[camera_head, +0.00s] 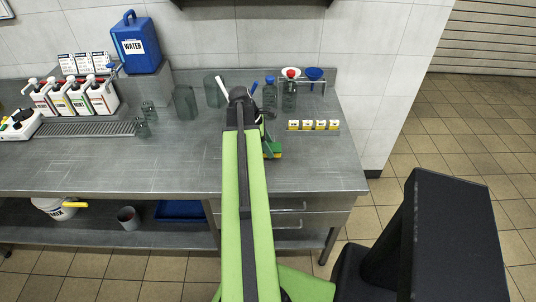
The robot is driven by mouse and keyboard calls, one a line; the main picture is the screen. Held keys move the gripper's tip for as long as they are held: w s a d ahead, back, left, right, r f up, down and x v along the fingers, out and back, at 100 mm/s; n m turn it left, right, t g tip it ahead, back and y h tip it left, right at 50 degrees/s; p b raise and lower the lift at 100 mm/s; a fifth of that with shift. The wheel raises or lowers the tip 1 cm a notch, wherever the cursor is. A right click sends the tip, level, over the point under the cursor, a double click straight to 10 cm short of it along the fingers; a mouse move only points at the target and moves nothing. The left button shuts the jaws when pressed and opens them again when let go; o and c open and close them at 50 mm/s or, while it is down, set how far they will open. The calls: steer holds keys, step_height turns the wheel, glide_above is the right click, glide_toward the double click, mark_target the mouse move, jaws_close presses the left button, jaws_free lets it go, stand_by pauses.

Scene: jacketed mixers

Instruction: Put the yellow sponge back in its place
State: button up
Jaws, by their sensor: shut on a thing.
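My gripper (268,141) is over the counter right of the middle, mostly hidden behind my own green arm. It is shut on the yellow sponge (277,155), which shows as a small yellow and green patch just right of the arm. The sponge is close above or on the steel counter (320,170); I cannot tell if it touches. Its left part is hidden by the arm.
Two bottles (289,97) and a small rack with bowls (314,75) stand behind the gripper. A row of yellow-and-white cards (314,125) is to its right. Grey containers (185,102), glasses, dispensers (77,100) and a blue water jug (137,45) are left. The front counter is clear.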

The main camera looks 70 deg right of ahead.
step_height(320, 180, down, 2)
steer(key=shift+s+d+f+b, duration=0.1)
steer(key=shift+f+b, duration=0.15)
steer(key=shift+b, duration=0.3)
steer(key=shift+r, duration=0.25)
steer(key=shift+f, duration=0.15)
steer(key=o, duration=1.3)
steer(key=shift+s, duration=0.1)
steer(key=shift+r+p, duration=0.5)
steer(key=shift+p, duration=0.1)
steer(key=p+v, duration=1)
steer(key=v, duration=0.1)
steer(key=shift+r, duration=0.15)
